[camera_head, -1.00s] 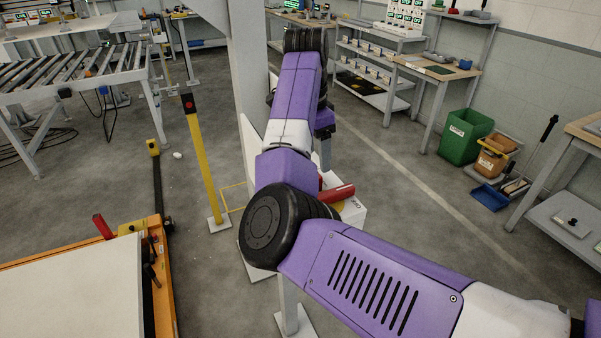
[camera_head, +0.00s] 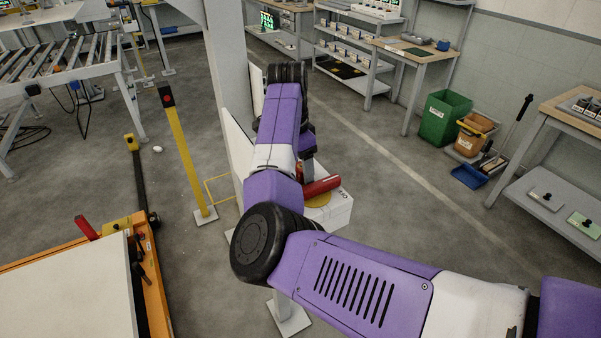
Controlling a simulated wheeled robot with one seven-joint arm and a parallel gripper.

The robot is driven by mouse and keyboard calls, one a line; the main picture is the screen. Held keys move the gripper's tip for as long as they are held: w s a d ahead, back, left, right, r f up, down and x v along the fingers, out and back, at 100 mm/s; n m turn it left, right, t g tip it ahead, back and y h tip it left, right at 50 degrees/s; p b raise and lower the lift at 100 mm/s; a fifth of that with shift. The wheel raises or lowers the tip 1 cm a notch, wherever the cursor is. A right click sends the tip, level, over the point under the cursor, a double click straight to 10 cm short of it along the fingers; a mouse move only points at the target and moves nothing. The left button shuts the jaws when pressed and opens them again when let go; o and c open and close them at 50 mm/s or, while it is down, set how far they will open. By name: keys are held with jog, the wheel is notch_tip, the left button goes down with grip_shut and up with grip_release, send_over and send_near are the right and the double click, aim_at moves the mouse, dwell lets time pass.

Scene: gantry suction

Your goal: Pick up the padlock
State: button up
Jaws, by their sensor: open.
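I cannot make out a padlock for certain. A small red and orange bit shows at the edge of my forearm, but it is too hidden to name. Just right of it is a red handle (camera_head: 322,186) on a white switch box (camera_head: 335,209) with a yellow plate and OFF lettering. My gripper (camera_head: 304,162) points down beyond my purple forearm, close to the handle in the picture. Only part of its dark body and a grey lower piece shows. The jaws are open, and nothing is seen held. Whether it touches the box is hidden.
A grey post (camera_head: 228,75) and a white panel (camera_head: 238,150) stand left of my forearm. A yellow post (camera_head: 186,155) and an orange-framed table (camera_head: 150,265) are farther left. Green (camera_head: 444,118) and orange (camera_head: 474,134) bins stand at right. The floor between is open.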

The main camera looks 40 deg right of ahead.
grip_shut()
jog(key=shift+r, duration=0.1)
